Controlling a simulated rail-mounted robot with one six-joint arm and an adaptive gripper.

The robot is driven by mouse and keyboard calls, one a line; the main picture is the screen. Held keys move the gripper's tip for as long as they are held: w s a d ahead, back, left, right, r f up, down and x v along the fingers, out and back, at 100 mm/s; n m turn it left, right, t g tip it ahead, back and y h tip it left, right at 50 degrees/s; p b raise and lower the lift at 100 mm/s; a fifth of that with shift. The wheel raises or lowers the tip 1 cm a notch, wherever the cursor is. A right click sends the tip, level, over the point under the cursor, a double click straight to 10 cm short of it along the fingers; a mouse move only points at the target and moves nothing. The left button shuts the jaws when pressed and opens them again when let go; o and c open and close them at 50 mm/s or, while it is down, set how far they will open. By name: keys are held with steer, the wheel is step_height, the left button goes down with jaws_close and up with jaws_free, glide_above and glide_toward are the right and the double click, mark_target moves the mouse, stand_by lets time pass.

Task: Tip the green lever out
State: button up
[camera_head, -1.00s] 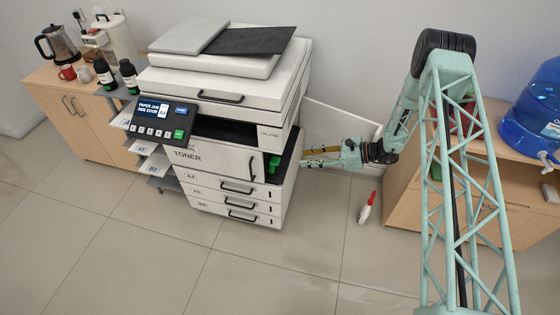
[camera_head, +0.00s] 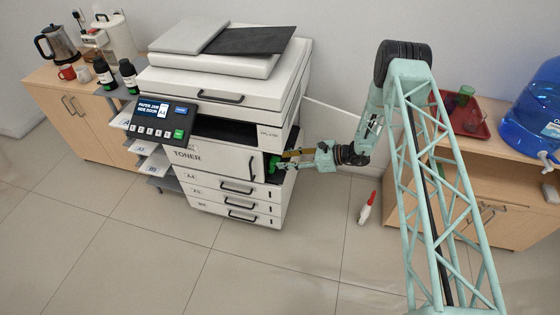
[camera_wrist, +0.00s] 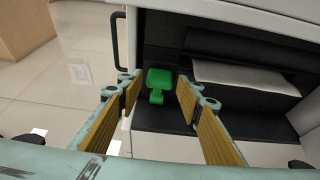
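The green lever (camera_wrist: 160,82) sits inside the dark side opening of the printer (camera_wrist: 220,120). In the wrist view it stands between the two fingertips of my gripper (camera_wrist: 158,90), slightly beyond them, with a gap on each side. In the head view my gripper (camera_head: 282,161) reaches from the right into the printer's open side, and the green lever (camera_head: 272,165) shows partly at its tips. My gripper is open and empty. A white sheet (camera_wrist: 245,78) lies inside the opening, to the right of the lever.
The open white side door (camera_head: 330,130) stands behind my arm. A white bottle with a red cap (camera_head: 367,207) is on the floor. A wooden cabinet (camera_head: 500,205) with a red tray (camera_head: 470,118) stands at right. The floor in front is clear.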

mark_target(274, 165)
steer(key=shift+x, duration=1.4)
steer(key=shift+c, duration=0.9)
steer(key=c, duration=0.7)
